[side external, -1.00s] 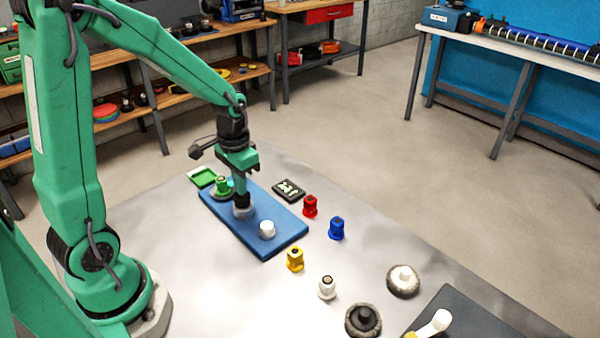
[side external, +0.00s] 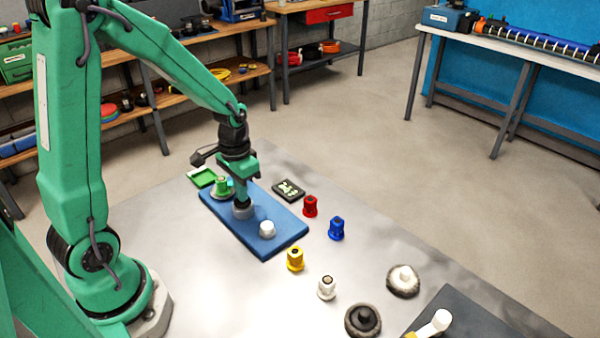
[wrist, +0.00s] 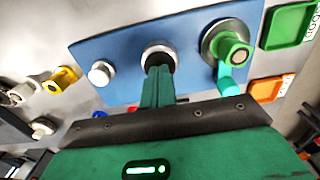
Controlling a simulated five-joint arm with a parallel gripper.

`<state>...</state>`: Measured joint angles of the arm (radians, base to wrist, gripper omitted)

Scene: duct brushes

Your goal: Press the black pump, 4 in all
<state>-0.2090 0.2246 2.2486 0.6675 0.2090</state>
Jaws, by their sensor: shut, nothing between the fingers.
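The black pump (side external: 241,204) stands in a grey round collar on a blue board (side external: 279,238), in the middle of its row. My gripper (side external: 240,198) is shut and empty, pointing down, with its tips right over the pump's top and seemingly touching it. In the wrist view the shut fingers (wrist: 158,75) reach to the pump's dark top (wrist: 157,58) inside its pale ring and hide part of it. Little of the black part shows above the collar. A white button (side external: 267,229) and a green knob (side external: 221,184) sit on the same board, either side of the pump.
A green tray (side external: 201,177) and a dark plate (side external: 288,190) lie beside the board. Red (side external: 310,206), blue (side external: 337,228), yellow (side external: 295,259) and white (side external: 327,287) fittings stand to the right. Two round brushes (side external: 403,281) sit further right.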

